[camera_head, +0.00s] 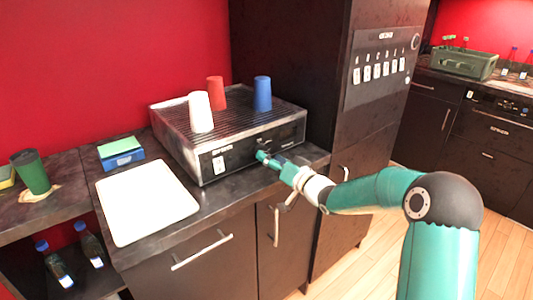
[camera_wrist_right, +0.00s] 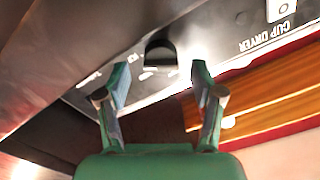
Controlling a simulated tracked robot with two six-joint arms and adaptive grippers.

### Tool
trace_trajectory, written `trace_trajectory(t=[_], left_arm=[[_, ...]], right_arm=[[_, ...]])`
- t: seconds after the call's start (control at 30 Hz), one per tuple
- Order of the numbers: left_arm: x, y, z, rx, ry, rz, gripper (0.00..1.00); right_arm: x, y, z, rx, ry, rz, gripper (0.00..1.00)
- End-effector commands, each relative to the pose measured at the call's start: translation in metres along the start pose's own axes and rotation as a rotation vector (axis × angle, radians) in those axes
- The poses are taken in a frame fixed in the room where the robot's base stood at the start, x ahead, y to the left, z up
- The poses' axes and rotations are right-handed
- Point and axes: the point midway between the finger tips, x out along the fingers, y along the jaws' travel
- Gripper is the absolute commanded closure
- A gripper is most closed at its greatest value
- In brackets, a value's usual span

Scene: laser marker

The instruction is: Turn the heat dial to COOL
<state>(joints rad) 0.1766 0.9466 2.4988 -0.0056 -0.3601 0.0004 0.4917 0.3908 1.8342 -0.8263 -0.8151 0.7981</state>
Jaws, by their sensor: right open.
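The heat dial (camera_wrist_right: 160,54) is a dark round knob on the front panel of the cup dryer (camera_head: 206,170). In the right wrist view, which shows the panel upside down, it sits beyond the fingertips and between them. Small white marks lie around it, too blurred to read. My right gripper (camera_head: 263,157) is in front of the panel in the head view and hides the dial there. It also shows in the right wrist view (camera_wrist_right: 155,88), with its fingers spread and nothing between the tips. My left gripper is out of view.
White (camera_head: 200,112), red (camera_head: 216,92) and blue (camera_head: 262,94) cups stand upside down on the dryer. A white switch (camera_head: 218,163) is left on its panel. A white tray (camera_head: 146,204) lies on the counter at left. A tall cabinet (camera_head: 292,50) stands behind.

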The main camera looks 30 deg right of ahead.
Motion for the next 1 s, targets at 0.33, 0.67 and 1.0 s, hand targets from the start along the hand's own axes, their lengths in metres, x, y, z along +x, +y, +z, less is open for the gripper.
trace_trajectory(t=[0.33, 0.67, 1.0], left_arm=[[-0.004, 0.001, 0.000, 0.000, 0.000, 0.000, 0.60], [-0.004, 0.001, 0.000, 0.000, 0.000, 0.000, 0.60], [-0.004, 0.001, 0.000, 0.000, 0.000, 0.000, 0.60]], right_arm=[[0.028, -0.001, 0.000, -0.001, -0.001, 0.000, 0.33], [0.028, -0.001, 0.001, 0.000, -0.001, -0.001, 0.48], [0.028, 0.003, -0.001, 0.000, 0.000, 0.002, 0.94]])
